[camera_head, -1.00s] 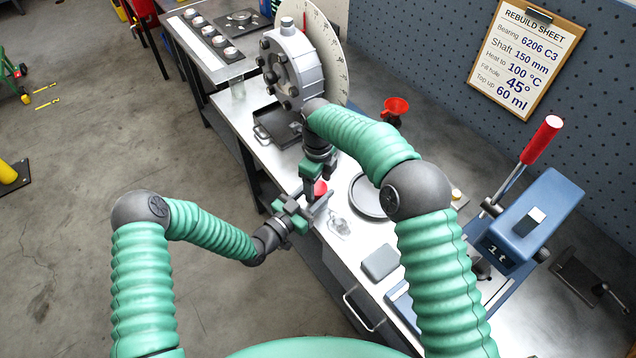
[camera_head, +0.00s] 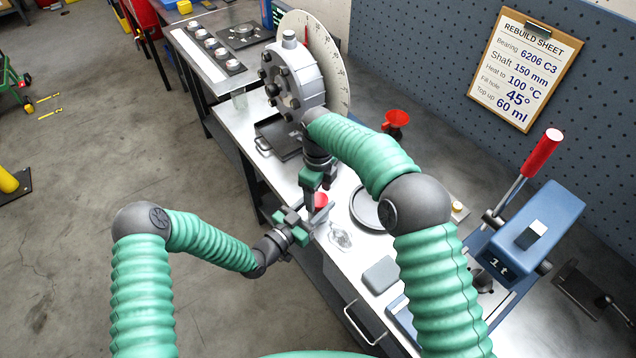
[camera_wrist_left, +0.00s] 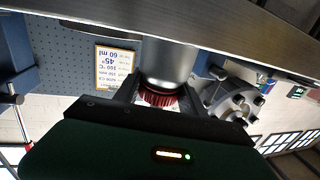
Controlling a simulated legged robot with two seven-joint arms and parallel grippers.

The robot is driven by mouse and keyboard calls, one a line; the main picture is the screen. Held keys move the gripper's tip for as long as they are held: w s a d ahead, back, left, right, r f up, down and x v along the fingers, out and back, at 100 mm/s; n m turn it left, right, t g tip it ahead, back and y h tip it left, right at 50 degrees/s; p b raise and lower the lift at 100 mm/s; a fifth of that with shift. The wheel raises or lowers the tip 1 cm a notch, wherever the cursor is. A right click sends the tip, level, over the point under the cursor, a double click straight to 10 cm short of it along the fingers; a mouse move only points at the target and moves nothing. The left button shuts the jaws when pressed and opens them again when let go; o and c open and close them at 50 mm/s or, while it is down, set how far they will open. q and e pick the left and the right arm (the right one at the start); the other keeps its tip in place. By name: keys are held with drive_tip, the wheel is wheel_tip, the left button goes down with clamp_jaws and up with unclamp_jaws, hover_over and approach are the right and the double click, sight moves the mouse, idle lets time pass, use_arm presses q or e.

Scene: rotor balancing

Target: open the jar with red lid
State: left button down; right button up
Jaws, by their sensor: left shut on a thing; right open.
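The jar's red lid (camera_head: 320,200) shows in the head view between my two grippers, at the bench's front edge. My right gripper (camera_head: 312,198) is open and points down, close beside the lid. Its fingertips partly cover the lid, and contact cannot be told.
A small clear glass item (camera_head: 340,236) and a round dark-rimmed dish (camera_head: 366,207) are right of the grippers. A black tray (camera_head: 277,137) and flanged housing (camera_head: 290,80) stand farther back.

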drive_tip(key=shift+f, duration=0.65)
drive_tip(key=c, duration=1.4)
drive_tip(key=o, duration=1.5)
drive_tip(key=shift+c, duration=0.2)
wheel_tip(320, 180, up, 5)
drive_tip(key=shift+f, duration=0.2)
use_arm(q)
drive_tip(key=c, duration=0.6)
unclamp_jaws()
drive_tip(key=shift+s+a, duration=0.1)
